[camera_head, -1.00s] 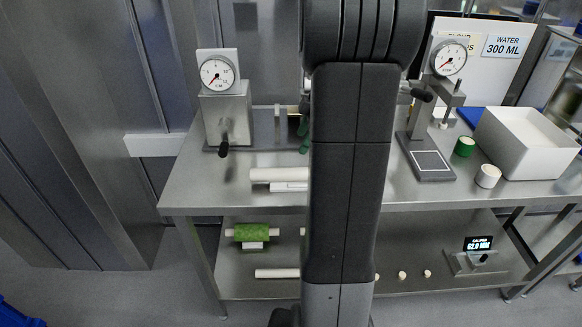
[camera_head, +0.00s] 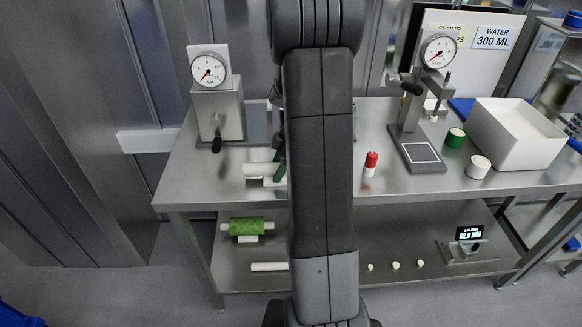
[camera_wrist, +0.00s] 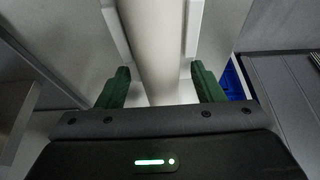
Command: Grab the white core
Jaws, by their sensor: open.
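The white core (camera_head: 257,169) is a smooth white cylinder lying on a white support on the steel table top, with its right part hidden behind my arm. In the wrist view the core (camera_wrist: 158,40) runs lengthwise between the two green fingers of my gripper (camera_wrist: 160,80). The fingers stand apart, one on each side of it, with gaps visible. In the head view only a bit of my green gripper (camera_head: 280,158) shows at the core's right end. Contact cannot be told.
A dial gauge stand (camera_head: 215,105) is behind the core at left. A second dial stand (camera_head: 420,110), a red-and-white cylinder (camera_head: 370,165), a green cylinder (camera_head: 455,138) and a white bin (camera_head: 515,140) are to the right. The lower shelf holds a green roll (camera_head: 246,228) and another white rod (camera_head: 268,267).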

